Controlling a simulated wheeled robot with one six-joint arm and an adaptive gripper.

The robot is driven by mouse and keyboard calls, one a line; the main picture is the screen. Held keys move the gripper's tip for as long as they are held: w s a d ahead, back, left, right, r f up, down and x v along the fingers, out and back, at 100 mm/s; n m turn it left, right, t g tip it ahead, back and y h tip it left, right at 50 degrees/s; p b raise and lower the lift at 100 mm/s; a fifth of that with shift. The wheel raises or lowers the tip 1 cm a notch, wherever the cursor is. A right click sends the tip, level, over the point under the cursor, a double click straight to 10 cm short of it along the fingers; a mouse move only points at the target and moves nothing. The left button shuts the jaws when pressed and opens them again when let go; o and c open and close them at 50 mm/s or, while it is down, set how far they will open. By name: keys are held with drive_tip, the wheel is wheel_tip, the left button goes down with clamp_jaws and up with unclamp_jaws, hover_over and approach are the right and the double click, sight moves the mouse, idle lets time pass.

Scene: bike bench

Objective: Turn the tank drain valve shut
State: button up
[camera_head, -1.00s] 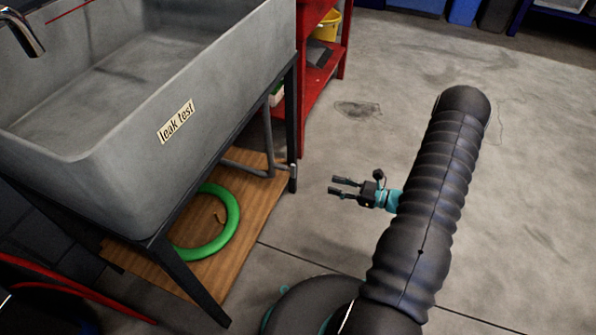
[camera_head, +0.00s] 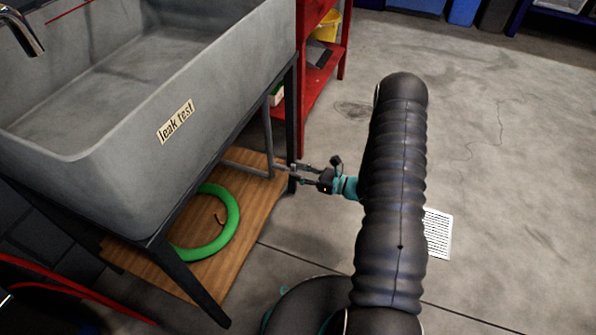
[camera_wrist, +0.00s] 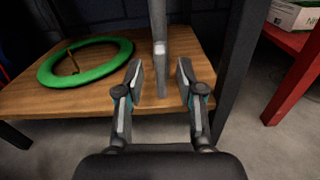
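The grey tank (camera_head: 130,150), labelled "leak test", stands on a dark metal frame. A grey drain pipe (camera_head: 268,140) runs beneath it. The pipe also shows in the wrist view (camera_wrist: 159,30), coming down from the top with a pale patch on it. Its lower end lies between my fingertips as seen there; I cannot make out a separate valve handle. My gripper (camera_head: 297,173) is beside the frame's right leg, at the pipe's outer end. In the wrist view my gripper (camera_wrist: 159,75) is open, one finger on each side of the pipe, with gaps showing.
A green ring (camera_head: 230,212) lies on the wooden board (camera_head: 190,270) under the tank. The dark frame leg (camera_wrist: 238,60) is close to my right finger in the wrist view. A red shelf (camera_head: 318,85) stands behind. A printed sheet (camera_head: 438,233) lies on the clear floor at right.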

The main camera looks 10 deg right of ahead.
drive_tip(key=shift+w+a, duration=0.2)
drive_tip(key=shift+a, duration=0.1)
drive_tip(key=shift+c, duration=0.2)
